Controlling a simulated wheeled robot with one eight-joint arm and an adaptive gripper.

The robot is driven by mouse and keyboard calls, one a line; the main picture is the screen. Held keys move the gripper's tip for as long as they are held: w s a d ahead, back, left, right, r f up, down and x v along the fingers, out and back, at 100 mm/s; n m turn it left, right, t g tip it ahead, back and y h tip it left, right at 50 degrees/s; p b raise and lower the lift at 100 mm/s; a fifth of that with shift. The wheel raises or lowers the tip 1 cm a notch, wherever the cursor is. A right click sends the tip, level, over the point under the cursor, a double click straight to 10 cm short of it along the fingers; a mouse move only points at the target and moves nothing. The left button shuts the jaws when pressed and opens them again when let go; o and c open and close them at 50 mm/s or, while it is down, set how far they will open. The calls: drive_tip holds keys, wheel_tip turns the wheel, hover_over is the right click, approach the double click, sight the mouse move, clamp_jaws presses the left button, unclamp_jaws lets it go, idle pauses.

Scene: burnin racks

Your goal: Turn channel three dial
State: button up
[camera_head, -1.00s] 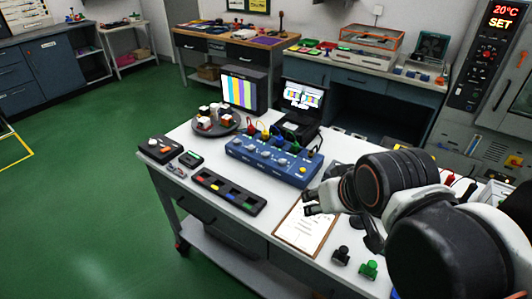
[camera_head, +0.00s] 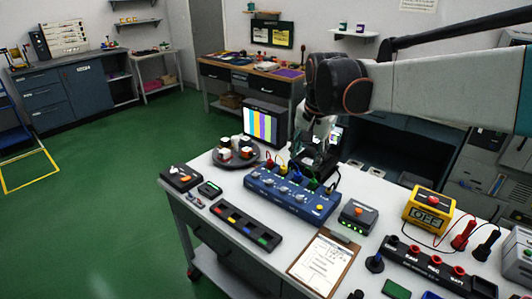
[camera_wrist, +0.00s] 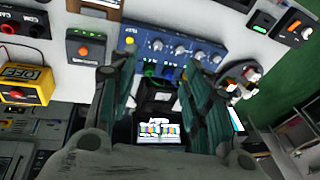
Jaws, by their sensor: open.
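A blue channel box (camera_head: 290,195) stands on the white bench with a row of dials on its front and a yellow button at its right end. Coloured plugs and cables rise from its back. The channel labels are too small to read, so I cannot tell which dial is channel three. My gripper (camera_head: 314,158) hangs behind the box's right half, pointing down. In the wrist view the box (camera_wrist: 205,52) lies beyond the two open fingers of my gripper (camera_wrist: 155,68). The dials show along its far side, apart from the fingers. Nothing is between the fingers.
A grey box with an orange button (camera_head: 358,213) and a yellow meter (camera_head: 428,208) stand right of the blue box. A clipboard (camera_head: 322,262) and a black strip (camera_head: 245,226) lie in front. A round tray (camera_head: 236,160) and striped monitor (camera_head: 265,122) are behind left.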

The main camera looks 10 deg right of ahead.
drive_tip(key=w+a+f+m+g+p, duration=0.15)
drive_tip(key=w+f+m, duration=0.3)
drive_tip(key=w, duration=0.65)
drive_tip(key=m+g, duration=0.2)
hover_over(284, 189)
wheel_tip(284, 189, down, 8)
drive_tip(key=f, duration=0.1)
wheel_tip(284, 189, down, 13)
drive_tip(key=b, duration=0.3)
drive_tip(key=shift+w, duration=0.1)
clamp_jaws()
